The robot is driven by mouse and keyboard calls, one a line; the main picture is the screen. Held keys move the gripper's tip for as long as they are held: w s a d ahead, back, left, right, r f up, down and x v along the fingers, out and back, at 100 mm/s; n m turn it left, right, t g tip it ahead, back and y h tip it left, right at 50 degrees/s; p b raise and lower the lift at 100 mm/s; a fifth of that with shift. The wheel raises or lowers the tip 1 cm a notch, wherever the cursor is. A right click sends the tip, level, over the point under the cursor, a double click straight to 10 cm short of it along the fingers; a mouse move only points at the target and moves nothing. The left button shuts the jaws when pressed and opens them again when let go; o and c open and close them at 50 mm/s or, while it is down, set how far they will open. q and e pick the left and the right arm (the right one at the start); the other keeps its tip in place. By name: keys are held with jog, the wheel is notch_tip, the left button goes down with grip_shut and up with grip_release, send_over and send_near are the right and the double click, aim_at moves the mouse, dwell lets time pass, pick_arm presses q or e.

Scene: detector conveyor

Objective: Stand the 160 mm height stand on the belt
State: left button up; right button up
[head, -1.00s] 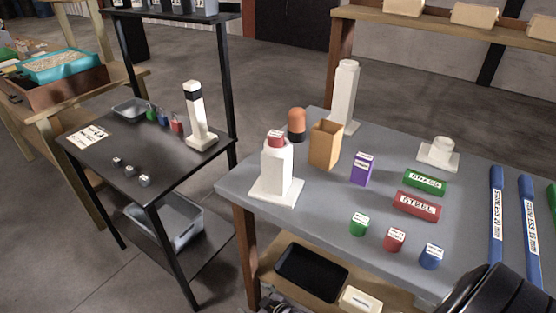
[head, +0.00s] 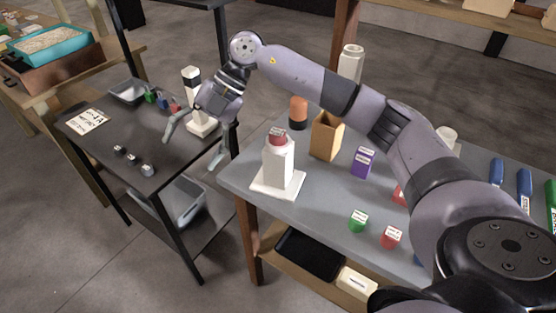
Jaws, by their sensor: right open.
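Several white posts on square bases are in the head view, and I cannot read which is the 160 mm height stand. One with a black band (head: 194,92) stands upright on the dark table, partly behind my right gripper (head: 191,152). That gripper is open and empty, its fingers spread apart in front of this post and its base. A thicker white stand (head: 279,162) with a red block on top is at the grey table's left corner. A tall one (head: 350,63) stands at the back, and a short one (head: 447,136) is mostly hidden by my right arm. I cannot make out a belt.
The grey table (head: 322,205) holds an orange-topped cylinder (head: 299,112), a tan box (head: 326,136), a purple block (head: 362,162) and coloured blocks.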

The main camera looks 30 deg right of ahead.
jog(key=d+r+m+h, duration=0.2)
jog(key=d+r+h, duration=0.3)
jog(key=d, duration=0.7)
notch_tip(320, 180, up, 3)
jog(key=m+h, duration=0.2)
jog(key=h, duration=0.2)
send_over(278, 146)
jog(key=w+d, duration=0.2)
jog(key=f, duration=0.5)
jog(key=shift+a+f, duration=0.25)
jog(key=shift+f, duration=0.15)
notch_tip(278, 146, down, 5)
jog(key=shift+p, duration=0.5)
notch_tip(278, 146, down, 5)
jog(key=shift+s+a+r+p, duration=0.1)
jog(key=shift+s+r+p, duration=0.1)
jog(key=shift+p, duration=0.8)
jog(key=shift+f, duration=0.6)
pick_arm(q)
jog(key=r, duration=0.1)
jog(key=w+r, duration=0.1)
jog(key=r, duration=0.1)
jog(key=shift+d+r, duration=0.2)
jog(key=shift+r, duration=0.05)
pick_arm(e)
jog(key=shift+w, duration=0.1)
jog(key=shift+c, duration=0.4)
jog(key=shift+r, duration=0.1)
grip_shut()
